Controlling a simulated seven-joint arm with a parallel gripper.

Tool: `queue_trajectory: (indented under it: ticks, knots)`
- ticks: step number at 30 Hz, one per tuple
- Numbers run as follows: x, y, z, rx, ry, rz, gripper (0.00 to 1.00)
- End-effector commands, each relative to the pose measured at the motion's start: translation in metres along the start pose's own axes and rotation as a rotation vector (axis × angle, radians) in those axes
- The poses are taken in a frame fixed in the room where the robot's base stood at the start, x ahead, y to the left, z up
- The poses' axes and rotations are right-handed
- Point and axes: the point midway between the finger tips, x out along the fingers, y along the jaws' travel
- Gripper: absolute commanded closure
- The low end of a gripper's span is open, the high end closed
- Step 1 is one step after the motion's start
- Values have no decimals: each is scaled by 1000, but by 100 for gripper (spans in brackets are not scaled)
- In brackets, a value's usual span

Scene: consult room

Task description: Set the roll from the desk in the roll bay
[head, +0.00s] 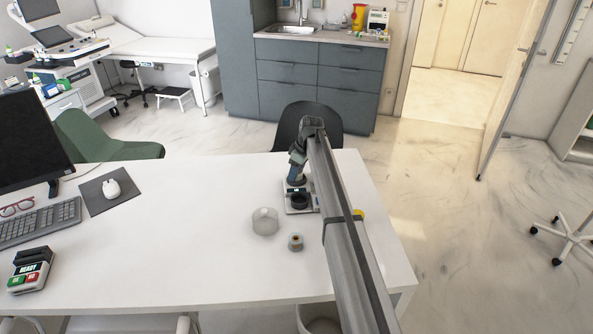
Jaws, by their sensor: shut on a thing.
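The desk (150,240) is white and carries a small pale device (289,210) with a dark round opening (300,200), which looks like the roll bay. My gripper (296,181) is right at the back of this device, pointing down. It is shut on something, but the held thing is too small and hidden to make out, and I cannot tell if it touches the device. A whitish, translucent cylinder (265,222) stands to the device's front left. A small grey cylinder with an orange-brown centre (295,242) stands in front of the device. I cannot tell which piece is the roll.
A keyboard (40,222), a mouse (111,188), glasses (16,207), a monitor (30,140) and a button box (31,270) occupy the left. My arm crosses the desk's right side, partly hiding a yellow item (359,214). A dark chair (327,118) stands behind. The desk's middle is clear.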

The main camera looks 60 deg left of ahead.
Motion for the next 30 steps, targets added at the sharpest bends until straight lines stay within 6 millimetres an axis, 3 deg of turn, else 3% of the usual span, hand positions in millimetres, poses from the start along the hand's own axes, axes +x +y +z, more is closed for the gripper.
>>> queue_trajectory:
  ticks: [28,29,30]
  knots:
    - [5,0,2,0,-2,-1,82]
    - [5,0,2,0,-2,-1,50]
    - [5,0,2,0,-2,-1,46]
